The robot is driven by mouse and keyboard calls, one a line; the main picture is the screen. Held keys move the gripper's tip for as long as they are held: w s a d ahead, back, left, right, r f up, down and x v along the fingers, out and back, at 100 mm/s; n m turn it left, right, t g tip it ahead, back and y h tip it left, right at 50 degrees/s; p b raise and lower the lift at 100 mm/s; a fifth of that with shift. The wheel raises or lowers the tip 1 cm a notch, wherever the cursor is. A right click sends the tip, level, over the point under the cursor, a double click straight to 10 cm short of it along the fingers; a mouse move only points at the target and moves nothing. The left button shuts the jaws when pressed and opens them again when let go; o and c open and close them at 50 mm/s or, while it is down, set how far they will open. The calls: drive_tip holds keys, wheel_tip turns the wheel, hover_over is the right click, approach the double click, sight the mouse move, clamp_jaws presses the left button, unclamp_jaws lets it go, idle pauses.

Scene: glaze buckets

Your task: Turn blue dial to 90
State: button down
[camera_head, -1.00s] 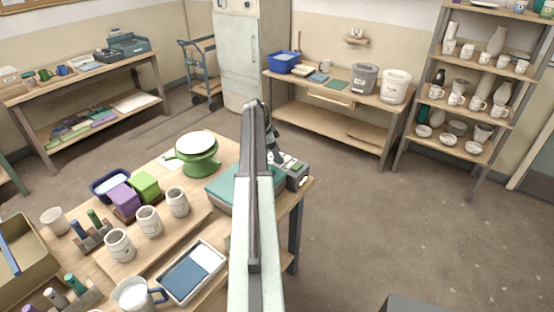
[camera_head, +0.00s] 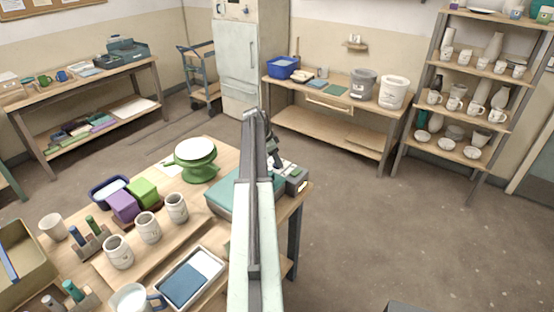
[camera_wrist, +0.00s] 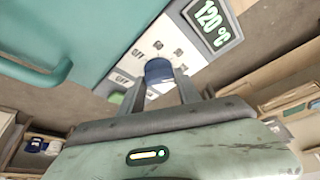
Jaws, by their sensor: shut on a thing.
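The blue dial (camera_wrist: 158,70) is on the light front panel of a device in the wrist view, below a green-lit display (camera_wrist: 209,16) that reads 120 °C. My gripper (camera_wrist: 160,85) is shut on the dial, with one finger on each side of it. In the head view the device (camera_head: 292,180) is a grey box at the right end of the near table, and my arm hides part of it. My gripper (camera_head: 274,158) shows there as a dark shape at the device. The dial itself cannot be made out in the head view.
A teal box (camera_head: 226,197) lies left of the device. A green banding wheel (camera_head: 197,164) with a white top stands behind it. Open floor (camera_head: 390,240) lies right of the table.

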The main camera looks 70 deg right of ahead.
drive_tip(key=n+t, duration=0.1)
drive_tip(key=n, duration=0.2)
drive_tip(key=n+t+h, duration=0.1)
drive_tip(key=n, duration=0.2)
drive_tip(key=shift+s+a, duration=0.15)
idle(0.4)
drive_tip(key=shift+f, duration=0.1)
drive_tip(key=c, duration=0.8)
unclamp_jaws()
drive_tip(key=shift+c, duration=0.2)
drive_tip(key=s+p+v, duration=0.1)
drive_tip(key=p+v, duration=0.6)
drive_tip(key=v, duration=0.1)
drive_tip(key=shift+w, duration=0.4)
